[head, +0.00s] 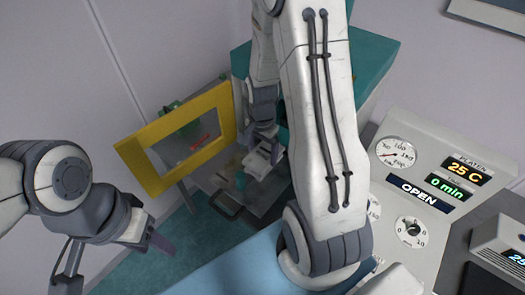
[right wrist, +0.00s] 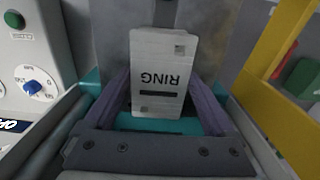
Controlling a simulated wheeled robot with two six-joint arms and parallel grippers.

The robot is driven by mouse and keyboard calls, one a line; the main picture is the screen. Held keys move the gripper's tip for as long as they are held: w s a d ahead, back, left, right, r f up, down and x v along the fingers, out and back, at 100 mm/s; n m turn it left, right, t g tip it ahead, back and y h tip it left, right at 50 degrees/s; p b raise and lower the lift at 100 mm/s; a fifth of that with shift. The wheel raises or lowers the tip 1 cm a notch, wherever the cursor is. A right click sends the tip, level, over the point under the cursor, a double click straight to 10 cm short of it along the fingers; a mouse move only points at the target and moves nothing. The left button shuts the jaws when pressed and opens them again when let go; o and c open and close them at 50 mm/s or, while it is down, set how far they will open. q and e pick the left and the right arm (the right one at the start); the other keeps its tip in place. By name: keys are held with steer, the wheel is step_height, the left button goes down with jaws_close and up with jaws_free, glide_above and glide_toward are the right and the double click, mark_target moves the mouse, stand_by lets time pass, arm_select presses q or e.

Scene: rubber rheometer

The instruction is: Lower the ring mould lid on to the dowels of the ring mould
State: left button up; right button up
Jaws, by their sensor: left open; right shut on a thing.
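The ring mould lid, a pale flat block marked RING (right wrist: 160,72), is in the right wrist view between the two fingers of my right gripper (right wrist: 158,88). The gripper is shut on it, and the word reads upside down. In the head view my right gripper (head: 262,152) is over the metal plate (head: 262,196) by the yellow frame, partly hidden by my arm. I cannot make out the ring mould or its dowels, nor tell whether the lid touches anything below. My left gripper (head: 152,242) is open and empty at the lower left.
A yellow-framed guard door (head: 150,172) stands open left of the plate. A black handle (head: 226,207) is at the plate's front. A control panel (head: 425,185) on the right shows 25 C, 0 min and OPEN.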

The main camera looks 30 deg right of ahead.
steer(key=shift+f+b, duration=0.55)
steer(key=shift+f, duration=0.15)
stand_by(0.5)
steer(key=o, duration=1.4)
steer(key=shift+r, duration=0.1)
step_height(320, 180, up, 10)
steer(key=b, duration=0.1)
steer(key=shift+r+b, duration=0.15)
steer(key=shift+b, duration=0.25)
